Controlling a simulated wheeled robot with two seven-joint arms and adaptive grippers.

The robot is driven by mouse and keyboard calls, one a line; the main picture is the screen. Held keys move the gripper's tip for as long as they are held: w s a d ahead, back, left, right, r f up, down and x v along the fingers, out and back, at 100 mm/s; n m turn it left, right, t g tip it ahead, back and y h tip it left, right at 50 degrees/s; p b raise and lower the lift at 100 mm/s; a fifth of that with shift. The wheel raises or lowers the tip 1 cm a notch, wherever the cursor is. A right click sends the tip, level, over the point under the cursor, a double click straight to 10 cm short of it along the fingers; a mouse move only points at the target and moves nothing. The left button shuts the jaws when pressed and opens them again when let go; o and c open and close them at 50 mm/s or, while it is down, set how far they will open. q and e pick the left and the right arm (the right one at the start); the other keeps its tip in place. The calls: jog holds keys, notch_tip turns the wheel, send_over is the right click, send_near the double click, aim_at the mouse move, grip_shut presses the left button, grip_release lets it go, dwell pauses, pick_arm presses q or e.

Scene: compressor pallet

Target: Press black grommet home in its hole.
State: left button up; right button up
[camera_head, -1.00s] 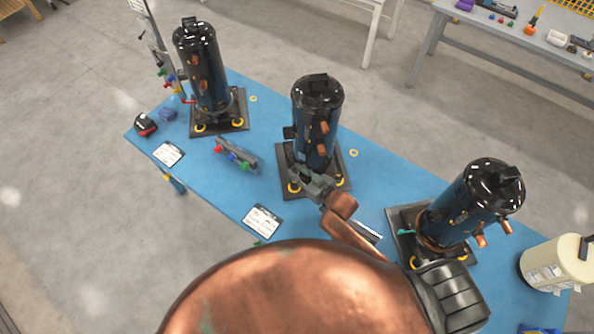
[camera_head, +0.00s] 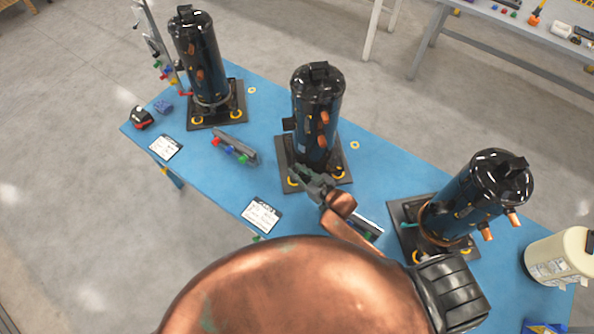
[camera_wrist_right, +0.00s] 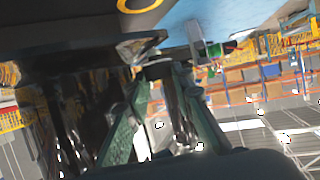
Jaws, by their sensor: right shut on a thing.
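The middle compressor (camera_head: 318,100) is a tall black-blue cylinder standing on a dark base plate (camera_head: 343,164). Yellow rings show on that plate's front corners. My right gripper (camera_head: 303,174) is low at the front of this plate, between the rings. In the wrist view, its green-padded fingers (camera_wrist_right: 160,80) are shut on a small dark piece, which looks like the black grommet (camera_wrist_right: 158,69). The piece is right at the dark plate's edge; I cannot tell whether it sits in a hole. The hole is hidden. My left gripper is not in view.
Other compressors stand at the left (camera_head: 198,60) and right (camera_head: 478,200) of the blue table (camera_head: 385,168). A rail with coloured pieces (camera_head: 234,148), white cards (camera_head: 261,215) and a cream canister (camera_head: 560,257) are around. Loose yellow rings lie behind.

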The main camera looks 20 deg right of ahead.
jog(key=shift+p, duration=0.95)
dwell(1.2)
jog(key=shift+s+f+b, duration=0.1)
jog(key=shift+f+b, duration=0.75)
jog(key=shift+f, duration=0.5)
jog(key=o, duration=1)
jog(key=shift+f, duration=0.1)
jog(key=shift+o, duration=0.2)
jog(key=shift+r, duration=0.35)
notch_tip(320, 180, up, 9)
jog(key=shift+r, duration=0.2)
